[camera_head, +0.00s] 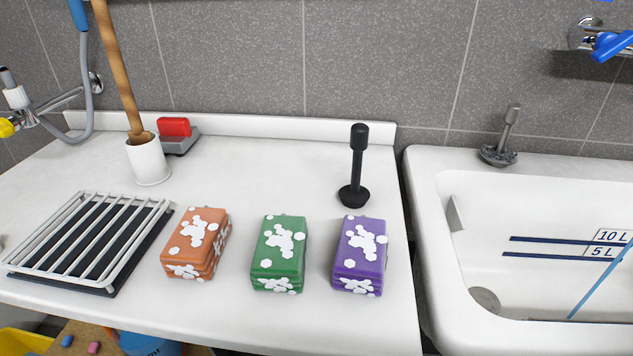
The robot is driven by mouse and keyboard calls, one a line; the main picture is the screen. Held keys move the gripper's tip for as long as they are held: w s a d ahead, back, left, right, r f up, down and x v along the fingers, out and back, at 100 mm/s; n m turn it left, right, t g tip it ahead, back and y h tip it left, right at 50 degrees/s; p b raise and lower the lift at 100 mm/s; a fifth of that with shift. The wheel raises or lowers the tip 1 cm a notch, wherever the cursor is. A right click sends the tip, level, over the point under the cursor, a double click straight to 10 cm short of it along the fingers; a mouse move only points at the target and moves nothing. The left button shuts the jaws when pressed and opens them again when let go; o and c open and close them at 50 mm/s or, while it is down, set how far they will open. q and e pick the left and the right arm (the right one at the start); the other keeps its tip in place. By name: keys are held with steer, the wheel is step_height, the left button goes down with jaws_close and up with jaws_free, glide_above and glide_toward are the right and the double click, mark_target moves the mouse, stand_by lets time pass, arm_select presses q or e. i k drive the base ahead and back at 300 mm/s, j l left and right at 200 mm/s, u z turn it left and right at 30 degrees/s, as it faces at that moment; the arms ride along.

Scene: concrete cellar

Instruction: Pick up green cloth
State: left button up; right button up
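The green cloth (279,253) is a folded, block-shaped stack with white patches on its top and front. It lies on the white counter (250,322) near the front edge, between an orange cloth (197,243) and a purple cloth (360,256) of the same form. There is a gap on each side of it, and nothing covers it. Neither of my grippers shows in the head view.
A black plunger-like tool (355,170) stands behind the purple cloth. A metal rack (88,240) lies at left, with a white cup (148,160) holding a wooden handle behind it. A white sink (421,215) is at right. The counter behind the green cloth is clear.

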mark_target(279, 263)
steer(key=k+j, duration=0.15)
steer(key=k, duration=0.35)
steer(key=k+j, duration=0.15)
steer(key=k, duration=0.3)
